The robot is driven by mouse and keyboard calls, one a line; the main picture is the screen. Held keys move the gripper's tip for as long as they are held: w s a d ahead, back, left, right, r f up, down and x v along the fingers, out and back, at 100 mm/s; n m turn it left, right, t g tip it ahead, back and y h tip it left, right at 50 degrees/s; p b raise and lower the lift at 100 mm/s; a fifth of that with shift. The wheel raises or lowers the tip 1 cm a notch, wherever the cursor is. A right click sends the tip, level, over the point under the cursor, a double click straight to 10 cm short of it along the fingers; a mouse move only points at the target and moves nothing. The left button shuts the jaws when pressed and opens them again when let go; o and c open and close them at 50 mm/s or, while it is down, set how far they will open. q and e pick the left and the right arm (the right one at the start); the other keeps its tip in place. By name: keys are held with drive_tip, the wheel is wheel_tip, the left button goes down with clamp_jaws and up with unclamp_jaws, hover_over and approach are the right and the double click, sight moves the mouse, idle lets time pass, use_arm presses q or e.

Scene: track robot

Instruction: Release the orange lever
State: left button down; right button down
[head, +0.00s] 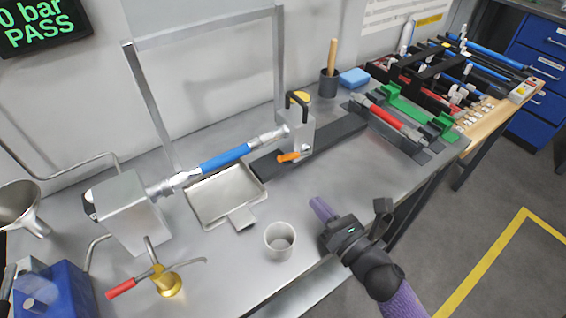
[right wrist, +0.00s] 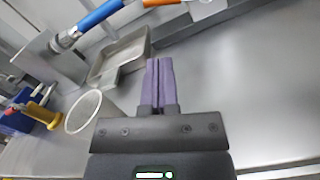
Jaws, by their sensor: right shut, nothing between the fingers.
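The small orange lever (head: 288,156) sticks out from the base of the grey metal clamp block (head: 300,130) on the bench. In the right wrist view the orange lever (right wrist: 162,2) shows at the top edge. A blue hose (head: 224,157) with metal end fittings runs from that block to a metal box (head: 128,208) on the left. My right gripper (head: 318,207) is shut and empty, with purple fingers. It is over the front of the bench, below and right of the lever and apart from it. The fingers also show in the right wrist view (right wrist: 159,75). My left gripper is not in view.
A drip tray (head: 205,207) lies under the hose and a grey cup (head: 280,240) stands near the front edge. A red-handled valve (head: 121,289) is at lower left. A display (head: 40,22) reads "0 bar PASS".

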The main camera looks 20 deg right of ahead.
sight(295, 154)
drive_tip(key=shift+s, duration=0.1)
drive_tip(key=b+x, duration=0.1)
drive_tip(key=x, duration=0.9)
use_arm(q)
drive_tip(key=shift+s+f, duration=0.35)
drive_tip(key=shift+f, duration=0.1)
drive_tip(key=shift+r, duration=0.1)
use_arm(e)
drive_tip(key=shift+r, duration=0.1)
use_arm(q)
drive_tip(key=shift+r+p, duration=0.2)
drive_tip(key=shift+p, duration=0.15)
use_arm(e)
drive_tip(key=shift+r+m, duration=0.15)
drive_tip(key=shift+m, duration=0.25)
